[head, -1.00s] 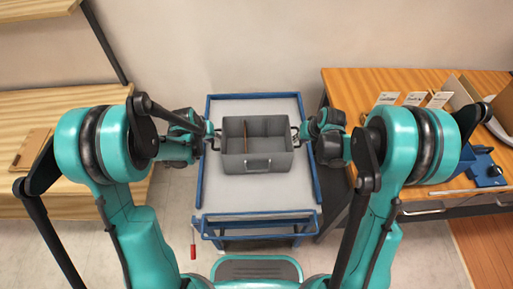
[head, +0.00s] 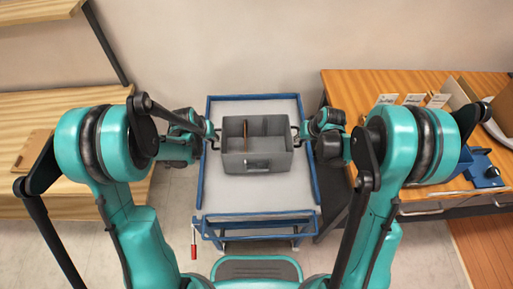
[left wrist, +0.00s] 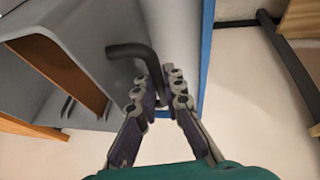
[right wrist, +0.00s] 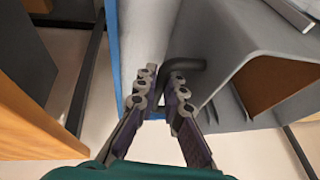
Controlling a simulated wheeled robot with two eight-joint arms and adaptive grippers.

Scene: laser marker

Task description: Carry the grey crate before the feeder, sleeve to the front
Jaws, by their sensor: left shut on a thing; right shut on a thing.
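The grey crate (head: 283,160) is over the white top of the blue-framed cart, between my two grippers. Its open top faces up, and a brown panel (head: 245,133) shows inside. A small pale frame, apparently the sleeve (head: 257,164), is on the wall facing me. My left gripper (head: 213,136) is shut on the dark bent handle at the crate's left end; the handle (left wrist: 135,50) shows between its fingers in the left wrist view. My right gripper (head: 299,134) is shut on the matching handle (right wrist: 185,68) at the right end. I cannot tell whether the crate touches the cart top.
The cart (head: 258,199) has blue rails around its top, with bare surface in front of the crate. A wooden bench (head: 350,88) with white cards (head: 412,100) and a blue device (head: 484,172) stands at right. A wooden table (head: 70,107) stands at left.

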